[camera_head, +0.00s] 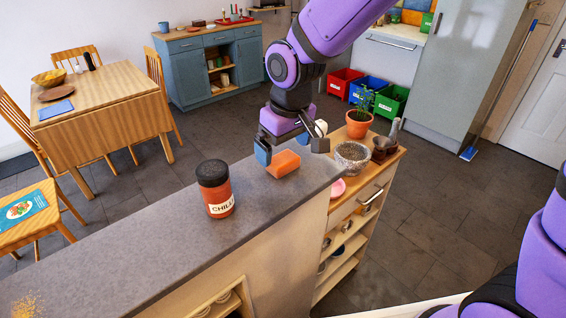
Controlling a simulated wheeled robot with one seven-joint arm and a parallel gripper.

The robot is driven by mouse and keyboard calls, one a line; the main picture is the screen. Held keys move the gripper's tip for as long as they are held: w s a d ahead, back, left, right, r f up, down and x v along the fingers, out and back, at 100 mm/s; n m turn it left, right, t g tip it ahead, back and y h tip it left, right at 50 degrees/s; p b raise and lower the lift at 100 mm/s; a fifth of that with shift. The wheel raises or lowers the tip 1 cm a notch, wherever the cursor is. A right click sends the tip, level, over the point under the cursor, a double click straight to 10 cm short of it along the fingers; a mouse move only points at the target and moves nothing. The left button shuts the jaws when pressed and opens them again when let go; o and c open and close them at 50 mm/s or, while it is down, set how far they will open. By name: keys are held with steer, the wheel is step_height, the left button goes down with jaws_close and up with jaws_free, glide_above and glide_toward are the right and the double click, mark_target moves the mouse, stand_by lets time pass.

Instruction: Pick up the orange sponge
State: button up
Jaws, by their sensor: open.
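The orange sponge (284,163) is a small block lying on the grey countertop (150,235), near its far right end. My gripper (291,151) reaches down from above, at the sponge. Its jaws are open, with one blue-grey finger to the left of the sponge and a dark finger to its right. I cannot tell whether either finger touches the sponge.
A red chilli jar (215,190) with a black lid stands on the counter left of my gripper. Beyond the counter's right end, a wooden unit holds a potted plant (359,124), a speckled bowl (352,158) and a pink item (337,188). Crumbs (27,306) lie at the counter's near left.

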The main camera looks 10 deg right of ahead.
mark_target(283, 158)
steer(key=f, duration=0.4)
steer(key=shift+w+a+f, duration=0.1)
steer(key=shift+w, duration=0.3)
steer(key=c, duration=1)
steer(key=shift+r, duration=0.6)
steer(key=r, duration=0.2)
steer(key=shift+s+r, duration=0.3)
steer(key=shift+s, duration=0.1)
steer(key=s+d, duration=0.1)
steer(key=s, duration=0.4)
steer(key=s+d+r, duration=0.1)
steer(key=s+d, duration=0.1)
steer(key=s, duration=0.2)
steer(key=s+d, duration=0.1)
steer(key=s, duration=0.4)
steer(key=shift+s+d+r, duration=0.15)
steer(key=shift+s+d, duration=0.1)
steer(key=shift+s, duration=0.05)
